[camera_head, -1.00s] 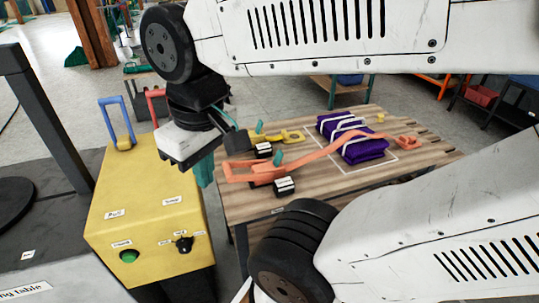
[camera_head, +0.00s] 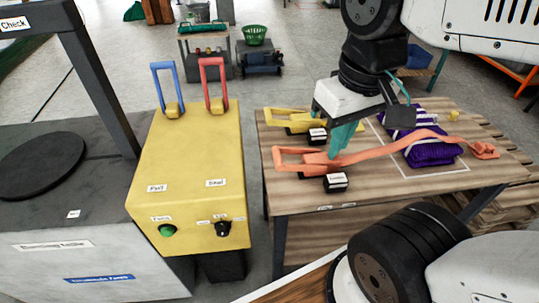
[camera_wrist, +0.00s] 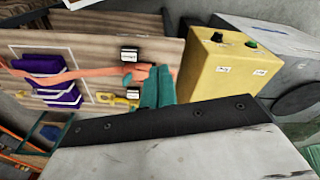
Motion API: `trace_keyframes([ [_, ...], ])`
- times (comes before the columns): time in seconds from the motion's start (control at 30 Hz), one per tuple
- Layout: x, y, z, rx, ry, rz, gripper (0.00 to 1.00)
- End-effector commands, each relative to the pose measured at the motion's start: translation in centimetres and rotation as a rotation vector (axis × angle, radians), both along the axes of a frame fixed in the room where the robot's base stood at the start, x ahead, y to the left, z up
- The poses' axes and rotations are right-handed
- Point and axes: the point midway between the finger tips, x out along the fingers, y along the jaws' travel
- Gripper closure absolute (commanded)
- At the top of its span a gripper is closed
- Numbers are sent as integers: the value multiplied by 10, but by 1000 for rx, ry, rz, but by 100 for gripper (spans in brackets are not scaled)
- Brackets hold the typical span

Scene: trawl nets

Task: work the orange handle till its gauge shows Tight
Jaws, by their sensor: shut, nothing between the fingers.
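The orange handle (camera_head: 290,158) is a loop lying low at the left end of an orange strap (camera_head: 380,150) on the wooden table (camera_head: 400,190). The strap crosses a purple bundle (camera_head: 432,155). A small black gauge box (camera_head: 336,182) stands in front of the handle; its white label is too small to read. My gripper (camera_head: 338,150) has teal fingers, shut and empty, pointing down over the orange ratchet just right of the loop. In the wrist view the fingers (camera_wrist: 158,90) cover part of the orange handle; I cannot tell whether they touch it.
A yellow handle (camera_head: 285,114) with its own black gauge box (camera_head: 317,136) lies behind the orange one. A yellow cabinet (camera_head: 185,185) with upright blue (camera_head: 168,88) and red (camera_head: 212,82) handles stands left of the table, across a narrow gap.

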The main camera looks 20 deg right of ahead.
Motion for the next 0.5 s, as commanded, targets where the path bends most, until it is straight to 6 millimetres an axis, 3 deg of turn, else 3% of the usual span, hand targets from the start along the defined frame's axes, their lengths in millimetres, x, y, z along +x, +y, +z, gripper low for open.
trace_keyframes([
  [0.17,26,0,-1,-53,68,108,100],
  [0.33,75,4,-11,-148,186,313,100],
  [0.5,129,16,-35,-244,311,543,100],
])
